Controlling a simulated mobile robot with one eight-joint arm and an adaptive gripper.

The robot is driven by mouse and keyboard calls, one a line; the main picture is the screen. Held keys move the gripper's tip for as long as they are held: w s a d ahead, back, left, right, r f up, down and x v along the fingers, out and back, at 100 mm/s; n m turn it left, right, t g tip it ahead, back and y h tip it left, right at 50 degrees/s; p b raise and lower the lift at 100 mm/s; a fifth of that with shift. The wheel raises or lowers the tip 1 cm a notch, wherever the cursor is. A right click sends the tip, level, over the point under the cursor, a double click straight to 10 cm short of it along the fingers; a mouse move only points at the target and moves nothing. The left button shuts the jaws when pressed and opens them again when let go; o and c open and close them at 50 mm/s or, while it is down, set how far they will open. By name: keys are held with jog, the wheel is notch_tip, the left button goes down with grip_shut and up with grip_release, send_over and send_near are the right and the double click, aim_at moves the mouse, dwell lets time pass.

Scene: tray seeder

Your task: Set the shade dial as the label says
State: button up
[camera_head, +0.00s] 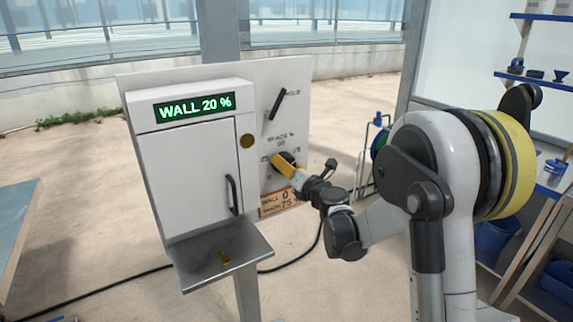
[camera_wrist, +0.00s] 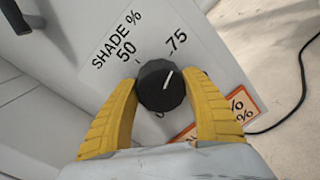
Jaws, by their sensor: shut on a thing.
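The shade dial is a round black knob (camera_wrist: 160,87) with a white pointer line, under the printing "SHADE %" with marks 50 and 75. Its line points up and right, toward the 75 side; I cannot tell whether it is exactly on the mark. The yellow fingers of my gripper (camera_wrist: 162,108) are shut on the knob, one on each side. In the head view my gripper (camera_head: 287,161) is at the panel and hides part of the dial. An orange-edged label (camera_head: 275,203) below appears to read "WALL 0" and "SHADE 75".
A white cabinet (camera_head: 190,185) left of the dial has a green display (camera_head: 194,107) reading "WALL 20 %". A black lever (camera_head: 277,103) sits above the dial. A metal shelf (camera_head: 220,262) juts out below the cabinet. A black cable (camera_wrist: 285,105) runs over the floor.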

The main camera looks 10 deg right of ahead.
dwell(0.4)
jog(key=o, duration=1.2)
jog(key=shift+a, duration=0.15)
jog(key=shift+s, duration=0.1)
jog(key=v, duration=1.1)
jog(key=shift+s+d, duration=0.2)
jog(key=shift+s, duration=0.15)
